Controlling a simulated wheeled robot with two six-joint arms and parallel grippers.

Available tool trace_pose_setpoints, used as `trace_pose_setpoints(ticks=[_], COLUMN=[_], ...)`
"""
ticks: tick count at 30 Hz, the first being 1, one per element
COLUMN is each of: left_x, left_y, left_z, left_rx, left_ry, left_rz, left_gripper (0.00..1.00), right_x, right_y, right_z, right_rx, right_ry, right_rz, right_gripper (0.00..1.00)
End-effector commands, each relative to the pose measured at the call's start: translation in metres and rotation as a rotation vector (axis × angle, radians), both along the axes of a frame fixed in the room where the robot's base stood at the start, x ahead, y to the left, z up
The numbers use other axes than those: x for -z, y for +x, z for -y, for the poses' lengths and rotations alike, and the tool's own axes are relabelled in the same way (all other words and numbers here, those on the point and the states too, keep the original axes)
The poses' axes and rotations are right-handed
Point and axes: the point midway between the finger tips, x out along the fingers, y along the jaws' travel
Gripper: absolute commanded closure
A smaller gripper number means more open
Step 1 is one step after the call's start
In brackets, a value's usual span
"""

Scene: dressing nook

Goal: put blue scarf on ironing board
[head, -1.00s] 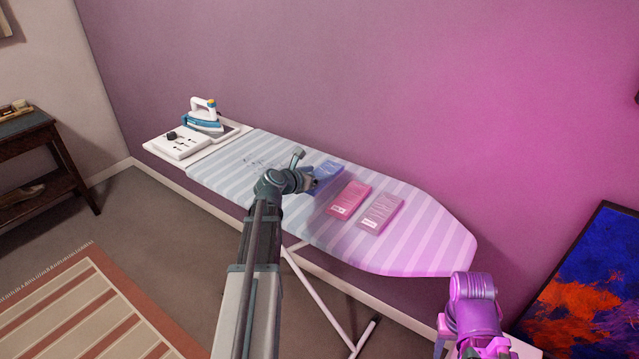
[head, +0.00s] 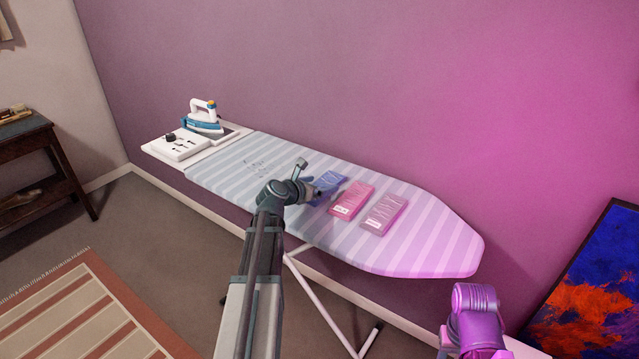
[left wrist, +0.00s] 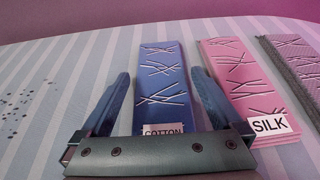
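The blue scarf (head: 328,184) is a flat folded piece lying on the striped ironing board (head: 425,245). In the left wrist view the blue scarf (left wrist: 161,85) shows white line marks and a label reading COTTON. My left gripper (head: 312,191) is over the board at the scarf. In the left wrist view its fingers (left wrist: 160,75) are open, one on each side of the scarf, and not closed on it. The near end of the scarf is hidden behind the gripper body. My right arm shows at the lower right, but its gripper is out of frame.
A pink folded piece (head: 351,199) labelled SILK and a mauve-grey one (head: 385,213) lie right of the scarf. An iron (head: 203,120) and a white panel (head: 180,146) are at the board's left end. The board's rounded right end is bare.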

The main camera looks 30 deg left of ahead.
Motion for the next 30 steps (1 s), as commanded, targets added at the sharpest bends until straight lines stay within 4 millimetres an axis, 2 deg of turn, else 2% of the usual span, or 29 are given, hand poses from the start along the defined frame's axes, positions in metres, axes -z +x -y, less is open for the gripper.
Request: trace_pose_setpoints(ticks=[8,12,21,27,30], left_x=[-0.003,-0.018,-0.041,-0.052,-0.055], left_y=[0.0,0.0,-0.065,-0.095,-0.104], left_z=[0.0,0.0,-0.003,-0.006,-0.007], left_rx=[0.0,0.0,-0.002,-0.002,-0.001], left_ry=[0.0,0.0,0.0,0.0,-0.001], left_rz=[0.0,0.0,0.0,0.0,0.0], left_gripper=[0.0,0.0,0.0,0.0,0.0], right_x=[-0.003,-0.018,-0.041,-0.052,-0.055], right_y=[0.0,0.0,0.0,0.0,0.0], right_z=[0.0,0.0,0.0,0.0,0.0], right_rx=[0.0,0.0,0.0,0.001,0.001], right_ry=[0.0,0.0,0.0,0.0,0.0], right_rz=[0.0,0.0,0.0,0.0,0.0], right_gripper=[0.5,0.5,0.5,0.5,0.5])
